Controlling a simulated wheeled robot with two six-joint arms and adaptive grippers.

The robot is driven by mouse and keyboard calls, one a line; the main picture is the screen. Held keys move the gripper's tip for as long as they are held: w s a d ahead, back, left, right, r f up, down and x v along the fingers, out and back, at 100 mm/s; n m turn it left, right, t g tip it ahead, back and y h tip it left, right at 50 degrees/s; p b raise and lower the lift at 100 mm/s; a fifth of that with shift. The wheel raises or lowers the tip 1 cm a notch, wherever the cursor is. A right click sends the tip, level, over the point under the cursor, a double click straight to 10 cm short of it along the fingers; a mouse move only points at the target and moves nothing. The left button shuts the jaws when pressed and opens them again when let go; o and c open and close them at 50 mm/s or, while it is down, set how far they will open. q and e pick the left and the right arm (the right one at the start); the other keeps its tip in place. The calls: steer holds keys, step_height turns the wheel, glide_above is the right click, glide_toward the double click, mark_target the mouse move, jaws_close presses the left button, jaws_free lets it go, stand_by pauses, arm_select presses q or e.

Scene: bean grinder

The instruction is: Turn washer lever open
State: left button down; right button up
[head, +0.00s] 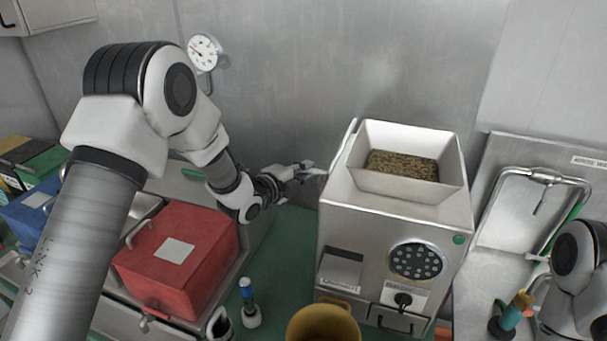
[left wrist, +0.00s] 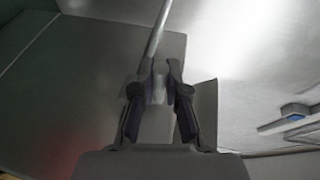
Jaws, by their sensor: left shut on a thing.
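My left gripper (head: 306,171) is at the left side of the steel bean grinder (head: 350,222), in front of the back wall. In the left wrist view, my left gripper (left wrist: 159,82) is shut on a slim grey lever (left wrist: 157,32). The lever's rod runs up and slightly right from between the fingertips, and its pale end sits between them. In the head view, a thin light bar (head: 343,143) stands along the grinder's upper left edge; I cannot tell whether it is the same lever.
The grinder's hopper (head: 455,165) holds beans (head: 402,166). A red box (head: 180,255) stands left of the green mat (head: 275,270). A steel tap (head: 545,176) and a teal-and-orange item (head: 514,312) are right.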

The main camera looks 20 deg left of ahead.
arm_select(q)
steer(key=n+y+b, duration=0.1)
steer(key=s+n+y+b, duration=0.1)
steer(key=n+t+y+b, duration=0.1)
steer(key=y, duration=0.1)
steer(key=shift+s+d+b, duration=0.15)
steer(key=shift+d+b, duration=0.1)
steer(key=shift+b, duration=0.05)
steer(key=shift+r+n+y, duration=0.2)
steer(key=shift+n+y, duration=0.1)
steer(key=shift+y, duration=0.1)
arm_select(e)
step_height(320, 180, down, 5)
steer(key=shift+r, duration=0.1)
